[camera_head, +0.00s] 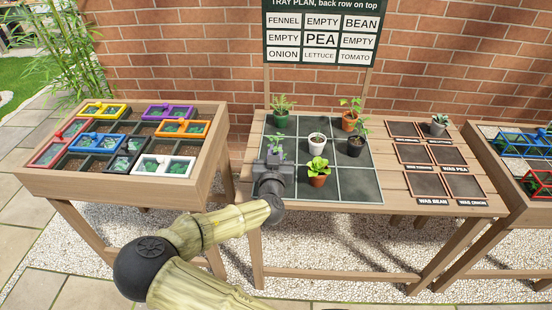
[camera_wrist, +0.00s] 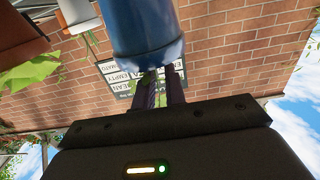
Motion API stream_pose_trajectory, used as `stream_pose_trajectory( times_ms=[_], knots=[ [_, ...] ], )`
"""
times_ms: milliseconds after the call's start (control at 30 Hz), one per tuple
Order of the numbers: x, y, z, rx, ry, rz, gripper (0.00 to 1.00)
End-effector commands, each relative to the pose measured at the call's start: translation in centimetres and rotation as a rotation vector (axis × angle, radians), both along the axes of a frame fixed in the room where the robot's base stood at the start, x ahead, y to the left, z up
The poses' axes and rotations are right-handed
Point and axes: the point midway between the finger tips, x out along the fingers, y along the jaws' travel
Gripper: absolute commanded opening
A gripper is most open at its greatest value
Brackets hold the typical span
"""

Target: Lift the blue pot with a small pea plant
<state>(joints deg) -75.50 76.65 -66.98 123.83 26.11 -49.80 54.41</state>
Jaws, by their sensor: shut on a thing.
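The blue pot (camera_wrist: 147,30) shows close up at the top of the wrist view, between the fingers of my gripper (camera_wrist: 163,88). In the head view my gripper (camera_head: 274,162) is shut at the left side of the gridded tray (camera_head: 357,184) and hides the pot. The green leaves of a small plant (camera_head: 278,146) rise just above the gripper there. I cannot tell whether the pot's base touches the tray. The tray plan board (camera_head: 320,38) stands behind the table and names PEA in its middle cell.
Close by on the tray are a white pot (camera_head: 317,141), a terracotta pot with lettuce (camera_head: 318,179), a green pot (camera_head: 281,121), a black pot (camera_head: 355,148) and an orange pot (camera_head: 348,123). Labelled squares (camera_head: 424,183) lie to the right. A planter box (camera_head: 130,185) stands left.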

Motion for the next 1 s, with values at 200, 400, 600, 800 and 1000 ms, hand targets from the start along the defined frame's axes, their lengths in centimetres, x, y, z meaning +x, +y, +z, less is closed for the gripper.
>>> stream_pose_trajectory(
  times_ms=[200, 400, 600, 800, 1000],
  knots=[
    [0.0, 0.1, 4.1, 0.006, -0.003, 0.001, 0.0],
    [0.0, 0.1, 6.5, 0.002, -0.001, 0.002, 0.0],
    [0.0, 0.0, 7.3, 0.0, 0.0, 0.001, 0.0],
    [0.0, 0.0, 7.3, -0.001, 0.0, 0.001, 0.0],
    [0.0, 0.0, 7.2, -0.001, 0.0, 0.001, 0.0]
  ],
)
